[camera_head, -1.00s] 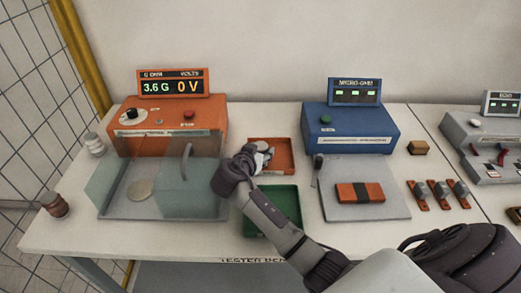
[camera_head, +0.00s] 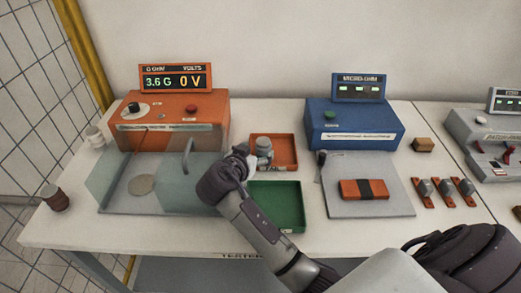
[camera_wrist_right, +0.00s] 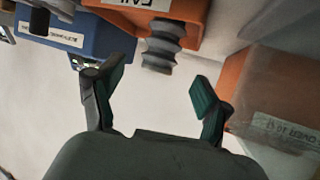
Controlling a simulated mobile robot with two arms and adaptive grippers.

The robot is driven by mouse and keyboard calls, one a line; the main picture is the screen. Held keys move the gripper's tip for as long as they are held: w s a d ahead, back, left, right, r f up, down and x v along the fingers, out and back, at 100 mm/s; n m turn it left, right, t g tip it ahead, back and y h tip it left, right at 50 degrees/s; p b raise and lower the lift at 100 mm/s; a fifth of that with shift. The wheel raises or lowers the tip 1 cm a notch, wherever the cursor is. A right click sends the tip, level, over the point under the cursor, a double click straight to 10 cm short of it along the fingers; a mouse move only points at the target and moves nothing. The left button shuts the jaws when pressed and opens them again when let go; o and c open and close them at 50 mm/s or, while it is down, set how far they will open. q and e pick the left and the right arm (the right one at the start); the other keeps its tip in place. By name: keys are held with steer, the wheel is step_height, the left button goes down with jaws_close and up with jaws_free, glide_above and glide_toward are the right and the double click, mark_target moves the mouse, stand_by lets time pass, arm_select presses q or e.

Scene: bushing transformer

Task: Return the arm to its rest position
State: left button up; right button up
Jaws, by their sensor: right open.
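My right arm reaches in from the lower right of the head view. Its gripper (camera_head: 240,157) is just left of the orange tray (camera_head: 286,166), above the table. In the right wrist view, the two green-padded fingers (camera_wrist_right: 152,88) are spread apart with nothing between them. A grey ribbed bushing (camera_head: 264,149) sits in the orange tray. It also shows in the wrist view (camera_wrist_right: 160,52), ahead of the fingers and apart from them, by the tray wall. My left gripper is not in view.
The orange tester (camera_head: 165,140) with its clear-walled enclosure (camera_head: 185,199) stands close to the arm on the left. A green tray (camera_head: 280,222) lies below the gripper's right side. A blue micro-ohm meter (camera_head: 352,125) and a grey plate (camera_head: 350,209) are farther right.

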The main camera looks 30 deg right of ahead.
steer(key=shift+s+a+r, duration=0.25)
steer(key=shift+s+a, duration=0.15)
steer(key=shift+a, duration=0.05)
